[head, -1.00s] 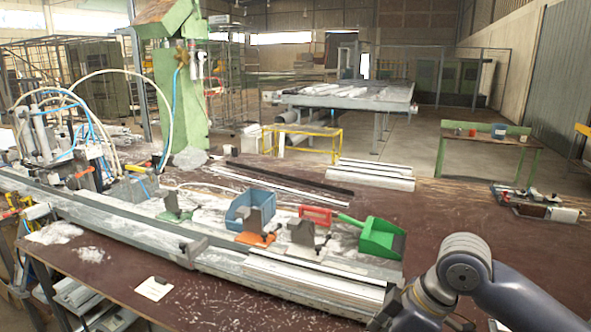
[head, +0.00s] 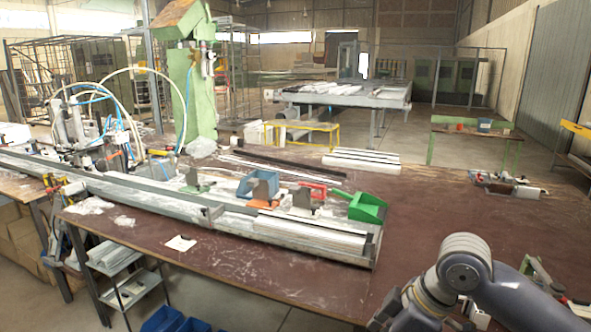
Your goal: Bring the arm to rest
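My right arm (head: 470,280) comes in from the lower right in the head view, bent at a rounded joint, in front of the bench. Its gripper is below the picture edge or hidden, so its fingers do not show. My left arm and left gripper are not in the picture. No held object shows.
Aluminium profiles (head: 362,160) lie behind. A clamp machine (head: 90,130) stands at left.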

